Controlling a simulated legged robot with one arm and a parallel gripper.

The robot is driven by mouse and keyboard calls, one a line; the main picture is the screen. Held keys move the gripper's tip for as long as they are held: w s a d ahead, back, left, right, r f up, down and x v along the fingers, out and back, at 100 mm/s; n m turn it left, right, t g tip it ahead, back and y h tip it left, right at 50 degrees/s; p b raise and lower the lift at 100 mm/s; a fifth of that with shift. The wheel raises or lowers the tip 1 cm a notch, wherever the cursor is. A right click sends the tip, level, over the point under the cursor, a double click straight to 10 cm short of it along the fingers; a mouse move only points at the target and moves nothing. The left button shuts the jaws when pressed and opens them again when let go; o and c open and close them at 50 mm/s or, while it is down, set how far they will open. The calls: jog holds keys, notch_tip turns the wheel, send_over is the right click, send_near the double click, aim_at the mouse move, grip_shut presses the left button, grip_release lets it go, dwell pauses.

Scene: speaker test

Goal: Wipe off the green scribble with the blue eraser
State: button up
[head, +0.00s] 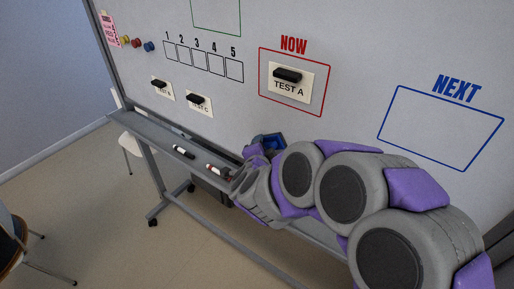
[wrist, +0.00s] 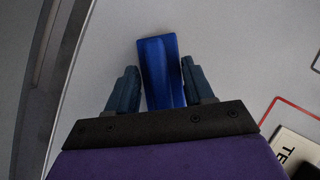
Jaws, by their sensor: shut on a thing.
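The blue eraser (wrist: 160,72) is between the two fingers of my gripper (wrist: 159,84) in the wrist view, its far end sticking out past the fingertips. In the head view, a bit of the eraser (head: 271,138) shows blue at the end of my arm, and my gripper (head: 257,150) is mostly hidden by the arm. It is low by the whiteboard (head: 220,135), just above its ledge. I cannot tell if the eraser touches the board. No green scribble shows in either view; only a green frame (head: 216,31) is cut off at the top.
Black and red markers (head: 216,169) lie on the ledge (head: 160,137). A TEST A card (head: 290,93) with a black clip is inside the red NOW frame; two smaller cards (head: 199,104) hang left. The blue NEXT frame (head: 440,128) is empty. Chairs stand at left.

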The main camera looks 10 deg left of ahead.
jog(key=s+d+b, duration=0.2)
jog(key=d, duration=0.4)
jog(key=shift+s+d, duration=0.35)
jog(key=shift+d, duration=0.05)
dwell(0.3)
jog(key=s+a+b, duration=0.2)
jog(key=s+b, duration=0.2)
jog(key=s, duration=0.1)
jog(key=shift+s+a, duration=0.3)
dwell(0.3)
jog(key=s+b, duration=0.1)
jog(key=s+a+b, duration=0.1)
jog(key=shift+s, duration=0.35)
